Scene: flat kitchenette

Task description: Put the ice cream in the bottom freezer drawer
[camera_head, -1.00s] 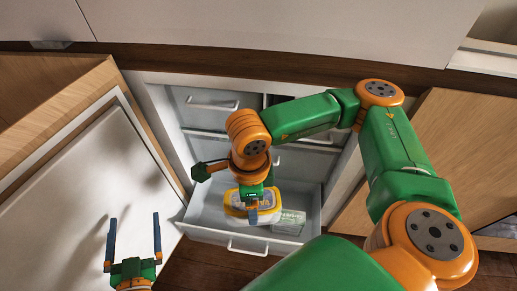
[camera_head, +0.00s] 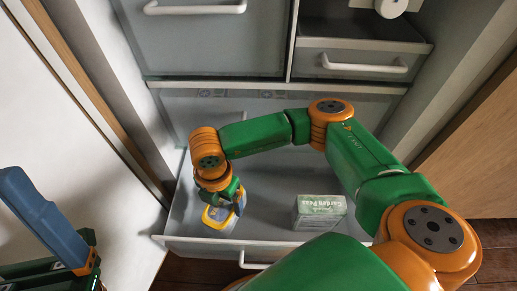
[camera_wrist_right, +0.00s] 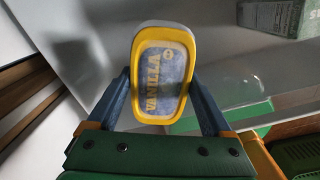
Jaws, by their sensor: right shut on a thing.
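The ice cream tub (camera_head: 220,220) has a yellow rim and a blue-and-white label. In the right wrist view, the tub (camera_wrist_right: 163,65) shows the word VANILLA. My right gripper (camera_head: 234,197) is shut on the tub, one blue finger on each side. The bottom freezer drawer (camera_head: 205,246) is pulled open. The tub is tilted over the drawer's front left part, near the front wall. I cannot tell whether it touches the drawer floor. My left gripper (camera_head: 42,215) is partly in view at the left edge, empty, with one finger showing.
A green-and-white Garden Peas box (camera_head: 320,210) lies in the drawer, right of the tub. Clear drawer floor lies between them. Closed upper drawers with white handles (camera_head: 365,66) are above. A white door panel (camera_head: 75,130) stands at the left.

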